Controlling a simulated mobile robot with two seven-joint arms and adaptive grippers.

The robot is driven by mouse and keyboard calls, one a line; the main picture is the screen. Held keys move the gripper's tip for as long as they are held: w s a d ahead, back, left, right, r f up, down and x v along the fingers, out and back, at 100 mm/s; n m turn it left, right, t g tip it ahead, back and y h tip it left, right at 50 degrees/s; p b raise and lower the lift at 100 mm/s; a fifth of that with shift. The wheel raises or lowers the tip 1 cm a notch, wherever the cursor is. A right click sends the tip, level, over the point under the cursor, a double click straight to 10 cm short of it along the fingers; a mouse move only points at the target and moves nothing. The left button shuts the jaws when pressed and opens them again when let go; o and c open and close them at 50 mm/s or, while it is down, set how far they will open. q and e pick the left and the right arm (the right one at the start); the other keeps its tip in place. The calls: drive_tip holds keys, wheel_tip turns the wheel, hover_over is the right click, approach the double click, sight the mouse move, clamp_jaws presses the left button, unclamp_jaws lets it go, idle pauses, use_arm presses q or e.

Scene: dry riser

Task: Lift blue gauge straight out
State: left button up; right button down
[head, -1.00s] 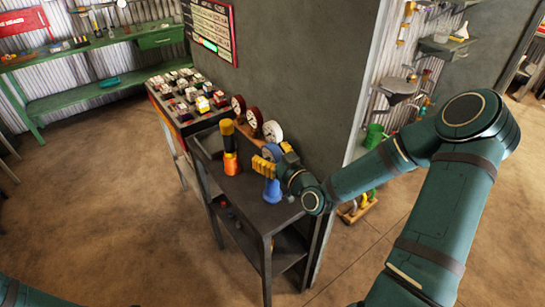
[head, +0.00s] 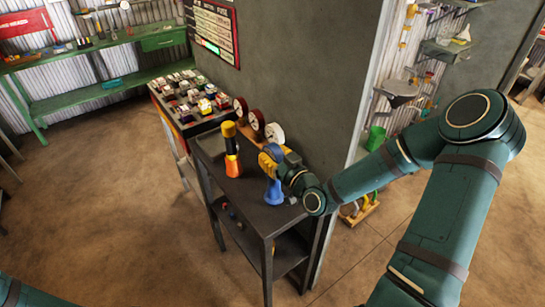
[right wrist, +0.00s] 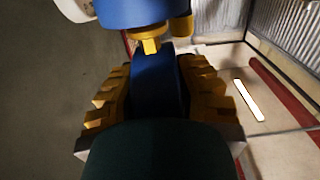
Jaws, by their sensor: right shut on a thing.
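The blue gauge (head: 273,151) is at the near right end of the dark metal table, largely covered by my right gripper (head: 268,166). Blue also shows below the fingers, down to the tabletop (head: 274,192). In the right wrist view, the round blue body (right wrist: 130,12) is at the top, with a yellow fitting (right wrist: 151,46) under it. The yellow fingers of the gripper (right wrist: 160,92) are shut on the blue part between them. Whether its lower end is clear of its seat is hidden. My left gripper is not in view.
A yellow, black and orange torch-like item (head: 232,155) stands left of the gripper on the table (head: 245,200). A white-faced gauge (head: 274,133) and red-rimmed gauges (head: 257,121) stand behind, near the grey wall (head: 300,60). A panel of blocks (head: 190,95) lies farther left.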

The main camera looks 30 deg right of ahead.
wheel_tip(320, 180, up, 10)
drive_tip(key=shift+f+p, duration=0.25)
drive_tip(key=shift+p, duration=0.65)
drive_tip(key=shift+a+f, duration=0.1)
